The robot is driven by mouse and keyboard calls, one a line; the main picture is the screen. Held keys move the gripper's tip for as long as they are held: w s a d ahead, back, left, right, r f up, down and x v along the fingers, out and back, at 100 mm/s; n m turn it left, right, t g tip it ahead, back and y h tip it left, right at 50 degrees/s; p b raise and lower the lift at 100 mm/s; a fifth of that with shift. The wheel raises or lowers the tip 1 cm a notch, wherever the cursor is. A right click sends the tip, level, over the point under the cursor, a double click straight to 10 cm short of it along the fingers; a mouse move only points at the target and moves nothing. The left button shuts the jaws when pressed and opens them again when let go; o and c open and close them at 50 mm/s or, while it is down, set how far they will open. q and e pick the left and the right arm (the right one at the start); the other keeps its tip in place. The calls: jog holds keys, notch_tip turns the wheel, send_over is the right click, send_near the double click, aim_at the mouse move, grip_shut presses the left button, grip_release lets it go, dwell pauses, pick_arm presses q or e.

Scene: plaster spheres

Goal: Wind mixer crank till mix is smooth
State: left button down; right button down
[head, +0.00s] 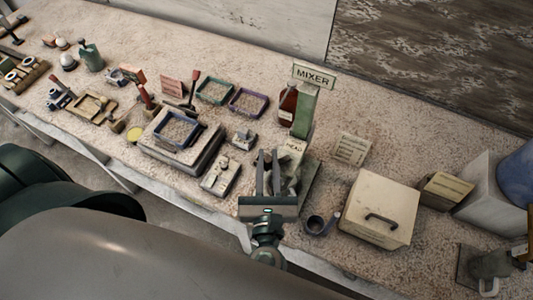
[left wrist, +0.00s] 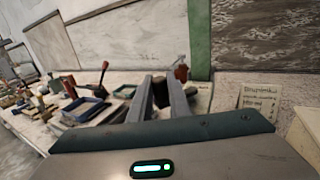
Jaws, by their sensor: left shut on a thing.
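The mixer (head: 303,115) is a green upright post under a MIXER sign (head: 313,75), with a pale head (head: 293,147) low on it. My left gripper (head: 270,158) reaches up from the front edge and is at the mixer's front left. Its two grey fingers stand close together. In the left wrist view the fingers (left wrist: 160,92) close around a small dark piece, which looks like the crank knob (left wrist: 160,90). The rest of the crank is hidden by the gripper. The mix and its smoothness cannot be seen. My right gripper is not in view.
Left of the gripper is a scale-like block with a blue tray (head: 178,131). A brown bottle (head: 288,104) stands behind. To the right are a dark tape roll (head: 316,225) and a cream lidded box (head: 380,208). The counter behind the trays is mostly clear.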

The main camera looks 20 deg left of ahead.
pick_arm(q)
jog(key=shift+s+d+n+g+y, duration=0.2)
jog(key=shift+n+g+y, duration=0.2)
jog(key=shift+y, duration=0.25)
jog(key=shift+s+d+n+g+y, duration=0.1)
jog(key=shift+d+n+g+y, duration=0.2)
jog(key=shift+y, duration=0.35)
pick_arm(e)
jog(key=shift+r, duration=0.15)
pick_arm(q)
jog(key=shift+a, duration=0.1)
jog(key=c, duration=1.9)
grip_release()
jog(key=shift+w, duration=0.1)
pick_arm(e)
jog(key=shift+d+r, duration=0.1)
